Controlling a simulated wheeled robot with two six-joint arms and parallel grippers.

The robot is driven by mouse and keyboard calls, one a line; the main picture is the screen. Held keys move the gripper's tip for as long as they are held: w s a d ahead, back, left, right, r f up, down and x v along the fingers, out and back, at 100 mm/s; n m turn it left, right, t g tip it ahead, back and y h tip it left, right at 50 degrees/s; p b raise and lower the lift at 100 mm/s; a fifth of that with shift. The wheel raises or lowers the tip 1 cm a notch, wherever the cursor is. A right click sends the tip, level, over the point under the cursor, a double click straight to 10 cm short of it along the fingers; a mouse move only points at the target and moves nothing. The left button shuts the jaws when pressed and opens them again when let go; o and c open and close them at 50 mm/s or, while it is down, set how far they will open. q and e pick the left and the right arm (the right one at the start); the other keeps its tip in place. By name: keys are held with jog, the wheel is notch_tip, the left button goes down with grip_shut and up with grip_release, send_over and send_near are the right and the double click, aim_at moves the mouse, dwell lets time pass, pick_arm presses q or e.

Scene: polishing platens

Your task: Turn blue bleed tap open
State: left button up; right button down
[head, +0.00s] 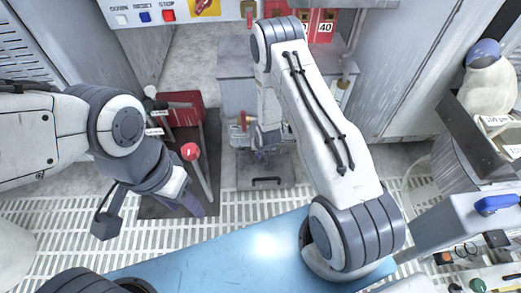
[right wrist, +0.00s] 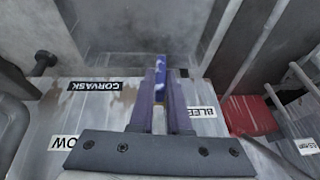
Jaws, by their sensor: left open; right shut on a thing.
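The blue bleed tap (right wrist: 160,68) shows in the right wrist view as a narrow blue lever with pale marks, held between the fingertips. My right gripper (right wrist: 161,92) is shut on it. A label partly reading "BLEE" (right wrist: 201,112) is beside the fingers, partly covered by them. In the head view my right gripper (head: 263,156) is low at the front of the grey cabinet, and the tap cannot be made out there. My left gripper (head: 196,203) is open, pointing down over the dark mat, away from the tap.
A red box (head: 181,108) and a red-knobbed lever (head: 190,152) stand left of the tap. A "CORVASK" label (right wrist: 94,86) lies near the right gripper. A blue surface (head: 220,262) is in front. A different blue handle (head: 497,204) sits on the grey unit at right.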

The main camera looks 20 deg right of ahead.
jog(key=shift+w+h+p, duration=0.1)
jog(key=shift+h+p, duration=0.4)
jog(key=shift+h, duration=0.1)
jog(key=c, duration=0.9)
grip_release()
jog(key=shift+a+r, duration=0.1)
jog(key=p+v, duration=0.5)
jog(key=v, duration=0.5)
jog(key=shift+r+p, duration=0.2)
jog(key=shift+p, duration=0.1)
